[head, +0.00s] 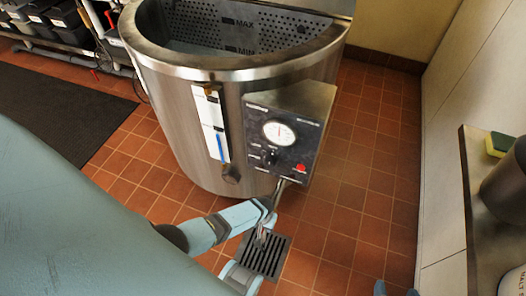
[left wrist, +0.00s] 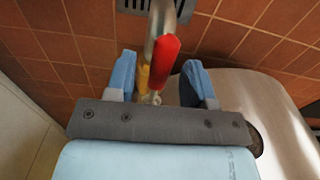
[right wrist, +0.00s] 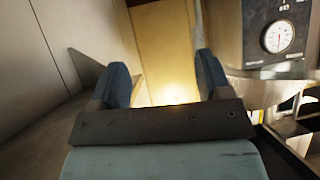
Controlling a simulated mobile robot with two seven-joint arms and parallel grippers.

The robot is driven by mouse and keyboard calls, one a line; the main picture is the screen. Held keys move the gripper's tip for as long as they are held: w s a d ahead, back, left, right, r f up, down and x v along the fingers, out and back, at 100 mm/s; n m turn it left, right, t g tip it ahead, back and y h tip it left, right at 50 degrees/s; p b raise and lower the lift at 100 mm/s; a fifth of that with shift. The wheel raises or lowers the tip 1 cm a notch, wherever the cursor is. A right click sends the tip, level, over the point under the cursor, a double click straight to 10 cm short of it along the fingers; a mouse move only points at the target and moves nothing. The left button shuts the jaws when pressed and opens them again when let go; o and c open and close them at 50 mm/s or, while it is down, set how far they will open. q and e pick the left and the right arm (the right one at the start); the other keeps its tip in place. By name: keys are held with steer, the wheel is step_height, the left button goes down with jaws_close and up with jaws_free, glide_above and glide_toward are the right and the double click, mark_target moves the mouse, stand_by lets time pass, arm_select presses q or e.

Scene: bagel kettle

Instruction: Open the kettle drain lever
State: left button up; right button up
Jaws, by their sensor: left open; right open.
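The steel kettle (head: 185,130) stands on the tiled floor, with a control box (head: 290,125) on its front. In the left wrist view, the red drain lever (left wrist: 164,58) lies between the fingers of my left gripper (left wrist: 159,65), beside a yellow part (left wrist: 143,77) and the metal drain pipe (left wrist: 160,18). My left gripper is open around the lever, with gaps visible on both sides. In the head view the lever is hidden. My right gripper (right wrist: 162,68) is open and empty; its fingertips show at the head view's bottom edge (head: 396,290).
A floor drain grate (head: 265,255) lies below the kettle front. A shelf (head: 480,200) with a sponge (head: 499,144) and a dark pot (head: 508,180) stands at the right. A dark mat (head: 60,110) and a rack of bins are at the left. Tiles right of the kettle are clear.

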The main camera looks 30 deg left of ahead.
arm_select(q)
step_height(320, 180, up, 14)
steer(key=p, duration=0.5)
steer(key=shift+f+p, duration=0.15)
steer(key=shift+p, duration=0.15)
arm_select(e)
steer(key=shift+d+r+m, duration=0.2)
steer(key=shift+r+m, duration=0.1)
steer(key=shift+r, duration=0.75)
steer(key=shift+s+r+g, duration=0.15)
steer(key=shift+r+g, duration=0.05)
steer(key=shift+g, duration=0.1)
